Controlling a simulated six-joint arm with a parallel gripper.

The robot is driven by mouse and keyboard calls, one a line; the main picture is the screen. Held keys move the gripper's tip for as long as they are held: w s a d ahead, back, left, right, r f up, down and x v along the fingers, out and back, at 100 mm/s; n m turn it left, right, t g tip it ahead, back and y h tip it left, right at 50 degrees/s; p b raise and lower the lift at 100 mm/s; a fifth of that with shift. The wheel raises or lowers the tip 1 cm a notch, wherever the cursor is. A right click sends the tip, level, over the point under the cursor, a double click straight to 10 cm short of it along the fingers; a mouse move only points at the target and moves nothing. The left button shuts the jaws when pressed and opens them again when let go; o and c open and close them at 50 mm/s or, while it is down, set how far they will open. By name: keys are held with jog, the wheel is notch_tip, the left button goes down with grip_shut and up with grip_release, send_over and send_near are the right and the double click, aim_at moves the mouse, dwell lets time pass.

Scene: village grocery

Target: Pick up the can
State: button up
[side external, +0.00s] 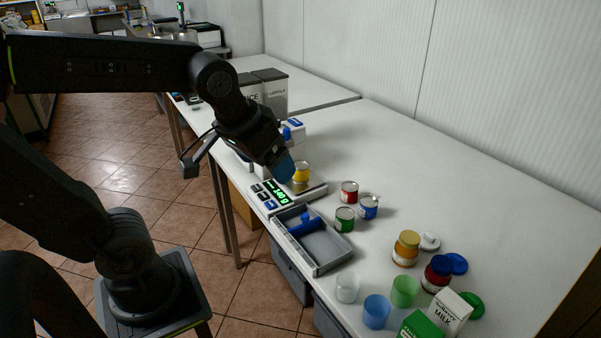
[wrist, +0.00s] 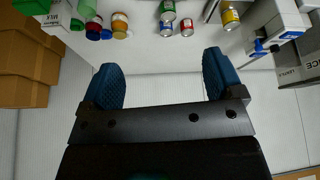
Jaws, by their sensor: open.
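Several cans stand on the white table; the task does not say which one is meant. A yellow can (side external: 302,173) stands on the scale. A red can (side external: 349,192), a blue can (side external: 368,207) and a green can (side external: 345,219) stand close together to its right. In the wrist view the yellow can (wrist: 230,16), green can (wrist: 168,8), red can (wrist: 187,28) and blue can (wrist: 166,28) lie near the top edge, beyond the fingers. My gripper (side external: 284,167) is open and empty, and appears just left of the yellow can; it also shows in the wrist view (wrist: 162,78).
The scale (side external: 318,191) has a lit green display. A grey tray (side external: 332,263) holds a blue-handled tool (side external: 304,226). Jars (side external: 405,250), cups (side external: 376,311) and cartons (side external: 449,313) crowd the near end. Grey bins (side external: 271,90) stand behind. The table's wall side is clear.

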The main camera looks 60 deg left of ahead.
jog(key=w+a+f+n+g+y, duration=0.1)
jog(key=w+a+n+g, duration=0.1)
jog(key=w+a+n, duration=0.6)
jog(key=n+g+y, duration=0.2)
jog(key=n, duration=0.2)
send_near(301, 165)
jog(key=shift+n, duration=0.3)
jog(key=x, duration=0.6)
jog(key=shift+s, duration=0.3)
jog(key=shift+w+x, duration=0.15)
jog(key=shift+x, duration=1.5)
jog(key=shift+w+x, duration=0.1)
jog(key=shift+x, duration=1.55)
jog(key=shift+c, duration=0.3)
